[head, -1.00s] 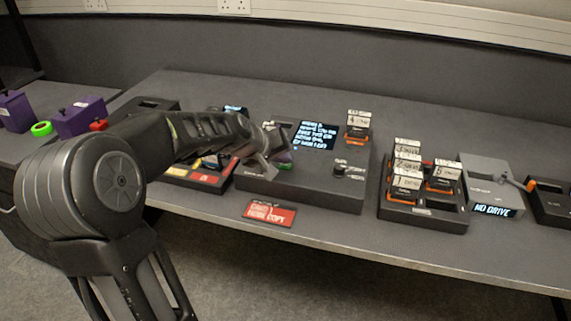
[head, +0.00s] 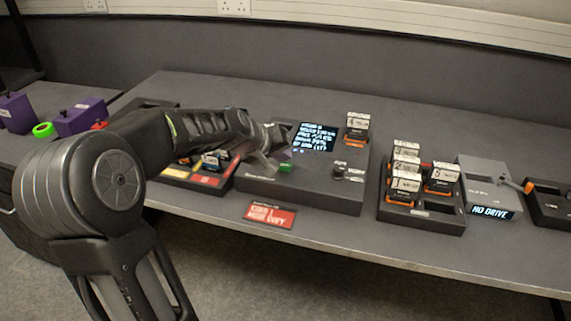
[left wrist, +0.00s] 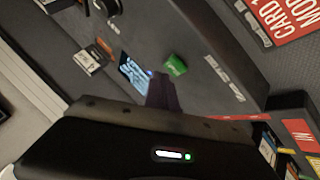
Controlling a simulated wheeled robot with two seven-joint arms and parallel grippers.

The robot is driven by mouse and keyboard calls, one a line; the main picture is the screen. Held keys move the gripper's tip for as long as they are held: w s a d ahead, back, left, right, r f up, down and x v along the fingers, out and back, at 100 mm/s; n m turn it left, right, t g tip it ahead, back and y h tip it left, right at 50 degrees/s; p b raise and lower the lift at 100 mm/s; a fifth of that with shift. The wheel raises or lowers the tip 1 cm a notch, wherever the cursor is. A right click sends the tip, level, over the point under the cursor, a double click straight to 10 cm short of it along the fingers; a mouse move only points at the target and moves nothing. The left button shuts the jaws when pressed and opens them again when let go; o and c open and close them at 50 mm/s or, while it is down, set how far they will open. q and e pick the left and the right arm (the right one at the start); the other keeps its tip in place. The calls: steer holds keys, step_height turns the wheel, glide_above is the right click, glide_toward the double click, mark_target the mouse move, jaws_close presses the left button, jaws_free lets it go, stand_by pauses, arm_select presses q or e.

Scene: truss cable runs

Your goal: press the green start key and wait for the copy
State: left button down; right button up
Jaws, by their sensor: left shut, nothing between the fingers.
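The green start key (head: 286,167) sits on top of the dark copier box (head: 310,197), in front of its lit screen (head: 316,137). My left gripper (head: 271,162) is shut and empty, just left of the key and seemingly a little above it. In the left wrist view the green key (left wrist: 175,66) shows uncovered beyond the shut fingers (left wrist: 161,88), with a small gap in the picture. The screen shows several lines of text, too small to read surely. A labelled card (head: 357,122) stands in an orange-edged slot at the box's back right. My right gripper is out of view.
A black knob (head: 338,172) stands right of the key. A tray of labelled cards (head: 423,219) and a grey unit reading NO DRIVE (head: 490,212) are to the right. A red card label (head: 270,216) lies at the front edge. Purple boxes (head: 80,117) stand left.

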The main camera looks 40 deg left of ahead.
mark_target(283, 167)
arm_select(q)
steer(key=shift+r, duration=0.1)
steer(key=shift+r+p, duration=2.05)
steer(key=shift+r, duration=0.35)
steer(key=shift+r, duration=0.1)
